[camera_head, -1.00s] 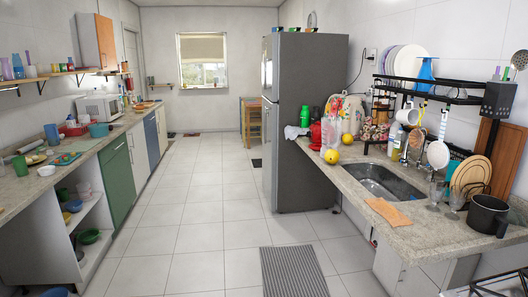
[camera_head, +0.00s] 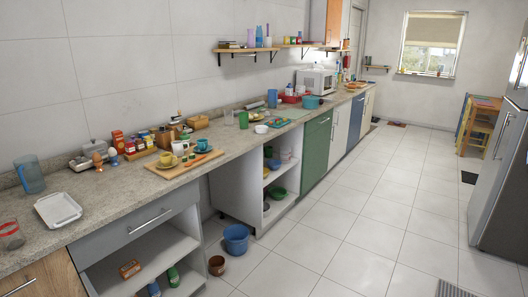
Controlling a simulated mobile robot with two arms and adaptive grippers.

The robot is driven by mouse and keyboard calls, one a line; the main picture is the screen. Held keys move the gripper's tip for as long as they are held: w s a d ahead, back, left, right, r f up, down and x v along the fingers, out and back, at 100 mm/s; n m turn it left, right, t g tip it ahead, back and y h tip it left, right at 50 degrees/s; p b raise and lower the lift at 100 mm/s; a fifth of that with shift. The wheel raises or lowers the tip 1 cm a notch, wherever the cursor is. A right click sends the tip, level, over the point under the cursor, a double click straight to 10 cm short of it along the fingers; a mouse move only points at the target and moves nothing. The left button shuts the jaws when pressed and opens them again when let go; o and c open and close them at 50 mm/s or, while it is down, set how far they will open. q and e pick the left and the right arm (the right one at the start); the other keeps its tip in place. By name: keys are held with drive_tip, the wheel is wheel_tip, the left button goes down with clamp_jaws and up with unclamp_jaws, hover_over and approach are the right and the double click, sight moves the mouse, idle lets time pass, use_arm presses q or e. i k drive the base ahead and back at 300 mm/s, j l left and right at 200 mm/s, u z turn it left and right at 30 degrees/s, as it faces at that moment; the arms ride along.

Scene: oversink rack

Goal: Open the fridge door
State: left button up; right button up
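The fridge (camera_head: 502,185) stands at the right edge of the head view, cut off by the frame. Its dark side faces me, and its silver front with a bar handle (camera_head: 503,135) faces left toward the aisle. The door looks closed. Another silver handle part (camera_head: 519,62) shows above it on the upper section. Neither of my grippers shows in this view.
A long counter (camera_head: 120,205) runs along the left wall, crowded with dishes, jars and a microwave (camera_head: 317,80). A blue bucket (camera_head: 236,240) and a brown pot (camera_head: 217,265) stand on the floor. The tiled aisle (camera_head: 365,210) is clear; a striped mat (camera_head: 455,289) lies at bottom right.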

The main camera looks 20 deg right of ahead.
sight(512, 122)
drive_tip(key=i+l+z, duration=0.65)
drive_tip(key=l+z, duration=0.15)
drive_tip(key=i+l+z, duration=0.25)
drive_tip(key=i+z, duration=0.15)
drive_tip(key=i+l+z, duration=0.1)
drive_tip(key=i+z, duration=0.4)
drive_tip(key=i, duration=2.05)
